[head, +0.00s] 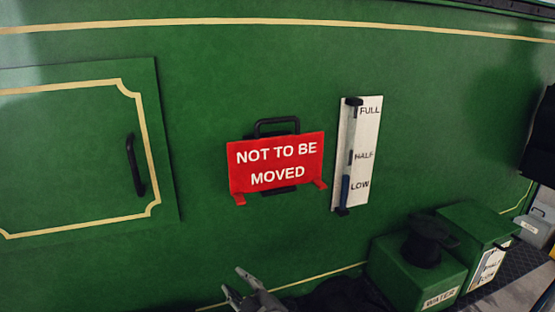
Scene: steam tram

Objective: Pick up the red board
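The red board (276,164) reads "NOT TO BE MOVED" in white letters. My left gripper is not in view.
A white level gauge (363,150) marked FULL, HALF and LOW is just right of the board. A green hatch (75,160) with a black handle (134,165) is at left. Green boxes, one labelled WATER (415,277), stand at lower right. The wall between hatch and board is clear.

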